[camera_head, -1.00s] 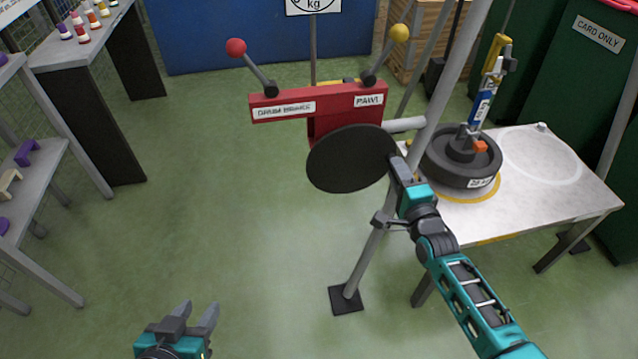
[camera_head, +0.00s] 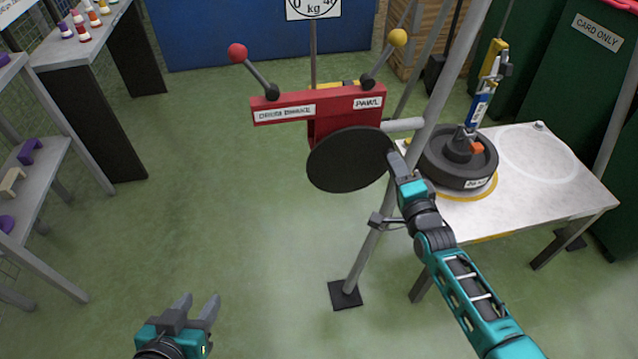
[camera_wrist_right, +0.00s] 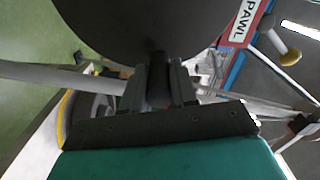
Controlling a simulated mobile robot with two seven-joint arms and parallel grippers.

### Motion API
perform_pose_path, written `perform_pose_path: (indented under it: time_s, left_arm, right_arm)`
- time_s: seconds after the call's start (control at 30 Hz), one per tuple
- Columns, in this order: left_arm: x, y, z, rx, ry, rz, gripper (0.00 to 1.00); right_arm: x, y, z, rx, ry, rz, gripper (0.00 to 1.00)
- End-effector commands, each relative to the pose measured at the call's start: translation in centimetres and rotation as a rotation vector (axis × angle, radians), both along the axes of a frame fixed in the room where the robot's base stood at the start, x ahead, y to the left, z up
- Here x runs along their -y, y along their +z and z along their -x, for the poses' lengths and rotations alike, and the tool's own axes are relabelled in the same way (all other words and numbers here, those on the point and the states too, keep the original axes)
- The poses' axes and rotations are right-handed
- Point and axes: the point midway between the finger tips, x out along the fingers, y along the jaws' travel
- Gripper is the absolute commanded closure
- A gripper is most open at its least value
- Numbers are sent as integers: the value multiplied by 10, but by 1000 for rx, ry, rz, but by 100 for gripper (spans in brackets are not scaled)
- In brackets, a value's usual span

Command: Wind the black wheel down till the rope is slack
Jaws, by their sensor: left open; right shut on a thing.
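The black wheel (camera_head: 347,160) is a flat dark disc on the front of a red winch housing (camera_head: 322,105). My right gripper (camera_head: 396,168) is at its right rim. In the right wrist view the gripper (camera_wrist_right: 160,85) is shut on a dark handle (camera_wrist_right: 158,75) at the wheel's edge. The black weight (camera_head: 458,160) sits on the white table inside a yellow ring. A blue and yellow strap or hook piece (camera_head: 486,92) rises from the weight. Whether the rope is taut or slack, I cannot tell. My left gripper (camera_head: 197,308) is open and empty, low over the floor.
A red-knobbed drum brake lever (camera_head: 237,53) and a yellow-knobbed pawl lever (camera_head: 397,38) stand on the housing. The white table (camera_head: 545,160) is at right. Grey frame poles (camera_head: 372,245) rise beside my right arm. Shelves (camera_head: 60,75) stand left; the middle floor is clear.

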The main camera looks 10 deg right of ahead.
Motion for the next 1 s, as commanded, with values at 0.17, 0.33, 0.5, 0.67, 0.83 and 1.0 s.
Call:
perform_pose_path:
  time_s: [0.17, 0.33, 0.5, 0.67, 0.83, 1.0]
  left_arm:
    - [0, 1, 0, 1, 0, 0, 57]
    - [0, 1, 0, 1, 0, 0, 57]
    - [0, 8, 0, 1, 0, 0, 57]
    - [0, 15, 0, 1, 0, 0, 57]
    - [0, 21, 0, 0, 0, 0, 57]
    - [0, 24, 0, 0, 0, 0, 57]
  right_arm:
    - [1, 8, -3, 17, -3, 7, 100]
    - [1, 8, -3, 18, -2, 7, 100]
    - [0, 14, -3, 18, -2, 48, 100]
    - [-2, 19, -3, 18, -3, 108, 100]
    - [-4, 24, -3, 18, -3, 172, 100]
    - [-6, 26, -3, 18, -3, 210, 100]
